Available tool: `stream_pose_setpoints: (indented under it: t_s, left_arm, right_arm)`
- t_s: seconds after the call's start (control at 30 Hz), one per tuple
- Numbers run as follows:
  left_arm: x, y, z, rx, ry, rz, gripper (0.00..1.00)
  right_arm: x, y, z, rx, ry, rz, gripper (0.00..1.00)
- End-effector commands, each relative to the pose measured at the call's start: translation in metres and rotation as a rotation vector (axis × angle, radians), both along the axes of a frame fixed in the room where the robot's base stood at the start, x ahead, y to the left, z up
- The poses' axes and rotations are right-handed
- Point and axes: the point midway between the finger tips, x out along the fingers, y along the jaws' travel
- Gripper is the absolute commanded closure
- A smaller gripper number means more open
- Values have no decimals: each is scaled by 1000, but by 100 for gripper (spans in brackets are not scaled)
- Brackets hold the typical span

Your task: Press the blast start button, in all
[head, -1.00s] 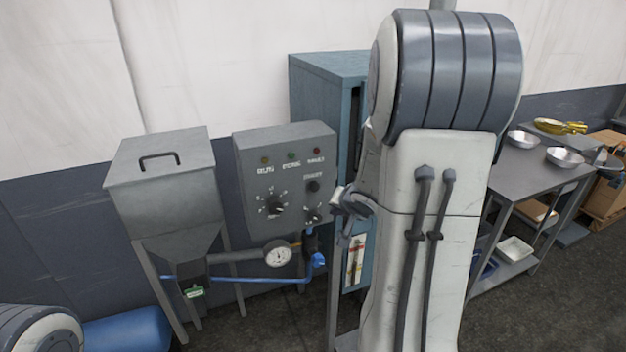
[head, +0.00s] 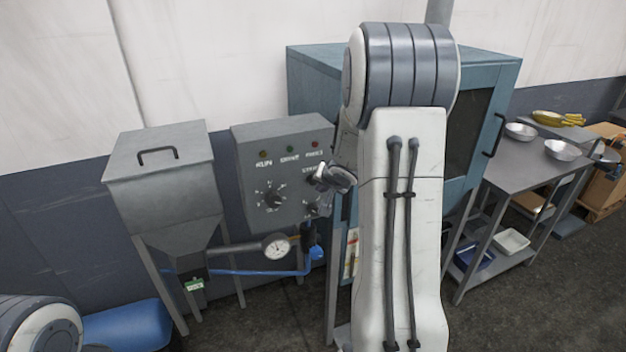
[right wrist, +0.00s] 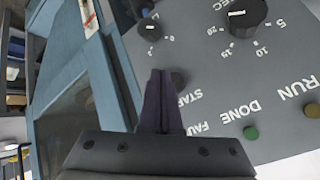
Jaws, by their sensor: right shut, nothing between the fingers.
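The grey control panel (head: 240,165) stands left of centre in the head view, with lamps on top and a dial below. My right gripper (head: 322,176) is shut and empty, in front of the panel's right side, over the START area. In the right wrist view the panel (right wrist: 205,65) appears upside down. The dark round start button (right wrist: 179,80) shows just beside the closed fingertips (right wrist: 161,73), partly hidden by them. I cannot tell whether the fingertips touch it. In the head view my gripper hides the button. My left gripper is out of view.
A dial (right wrist: 247,16) and a smaller knob (right wrist: 150,29) sit near the fingertips. A grey hopper (head: 160,185) stands left of the panel, a blue cabinet (head: 490,85) behind my right arm. A gauge (head: 276,246) hangs below. A metal table (head: 510,178) with bowls is at right.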

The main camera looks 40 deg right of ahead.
Motion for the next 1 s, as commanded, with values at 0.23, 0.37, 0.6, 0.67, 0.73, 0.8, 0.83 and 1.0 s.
stream_pose_setpoints:
  t_s: [0.23, 0.37, 0.6, 0.67, 0.73, 0.8, 0.83, 1.0]
  left_arm:
    - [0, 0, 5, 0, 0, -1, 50]
    - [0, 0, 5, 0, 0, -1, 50]
    - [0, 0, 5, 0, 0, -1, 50]
    - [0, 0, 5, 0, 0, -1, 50]
    - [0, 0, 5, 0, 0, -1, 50]
    - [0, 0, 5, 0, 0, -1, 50]
    - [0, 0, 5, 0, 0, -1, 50]
    - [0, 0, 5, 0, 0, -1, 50]
  right_arm:
    - [11, -2, 0, 1, 1, 0, 100]
    - [11, -2, 0, 0, 0, 0, 100]
    - [11, -2, 0, 0, 0, 0, 100]
    - [11, -2, 0, 0, 0, 0, 100]
    - [11, -2, 0, 0, 0, 0, 100]
    - [11, -2, 0, 0, 0, 0, 100]
    - [11, -2, 0, 0, 0, 0, 100]
    - [11, -2, 0, 0, 0, 0, 100]
